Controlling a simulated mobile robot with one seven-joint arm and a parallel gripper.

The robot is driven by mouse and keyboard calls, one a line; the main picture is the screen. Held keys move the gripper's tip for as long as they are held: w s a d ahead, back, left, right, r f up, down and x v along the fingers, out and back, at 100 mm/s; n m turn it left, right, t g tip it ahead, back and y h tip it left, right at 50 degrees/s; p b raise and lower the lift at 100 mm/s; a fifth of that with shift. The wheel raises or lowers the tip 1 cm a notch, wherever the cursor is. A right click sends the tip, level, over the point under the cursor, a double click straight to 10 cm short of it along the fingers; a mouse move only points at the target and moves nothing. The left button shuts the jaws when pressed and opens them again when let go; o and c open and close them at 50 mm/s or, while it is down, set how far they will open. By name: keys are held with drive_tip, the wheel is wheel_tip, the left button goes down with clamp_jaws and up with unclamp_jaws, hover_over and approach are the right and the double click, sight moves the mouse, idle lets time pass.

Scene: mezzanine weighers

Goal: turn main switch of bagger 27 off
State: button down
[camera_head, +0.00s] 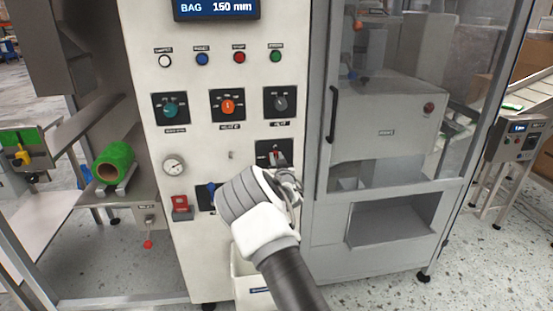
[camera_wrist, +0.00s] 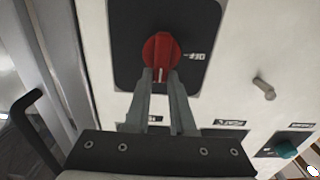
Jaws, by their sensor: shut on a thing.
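The main switch is a red rotary knob (camera_wrist: 160,55) on a black square plate (camera_wrist: 122,45) in the wrist view. A white mark on the knob points down toward my gripper, away from the OFF label (camera_wrist: 195,57), which reads upside down at the knob's right. My gripper (camera_wrist: 161,80) has its two fingers closed on the near part of the knob. In the head view the switch plate (camera_head: 263,149) sits on the pale cabinet front (camera_head: 205,140), with my gripper (camera_head: 279,170) reaching it from below. My wrist and fingers partly hide the knob there.
Other rotary switches, including an orange one (camera_head: 228,105) and a teal one (camera_head: 171,109), sit nearby. A metal peg (camera_wrist: 263,88) juts from the panel. A glazed door with a black handle (camera_head: 333,113) stands right. A red latch (camera_head: 181,207) is below the gauge (camera_head: 173,167).

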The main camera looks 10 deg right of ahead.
drive_tip(key=shift+f+b, duration=0.1)
drive_tip(key=shift+b, duration=0.4)
drive_tip(key=n+b, duration=0.6)
drive_tip(key=b, duration=0.1)
drive_tip(key=a+f+n+b, duration=0.1)
drive_tip(key=n+b, duration=0.5)
drive_tip(key=a+f+n+b, duration=0.1)
drive_tip(key=n+b, duration=0.4)
drive_tip(key=b, duration=0.2)
drive_tip(key=shift+a+f+n+b, duration=0.1)
drive_tip(key=shift+n+b, duration=0.25)
drive_tip(key=shift+n, duration=0.05)
drive_tip(key=c, duration=0.8)
unclamp_jaws()
drive_tip(key=shift+o, duration=0.2)
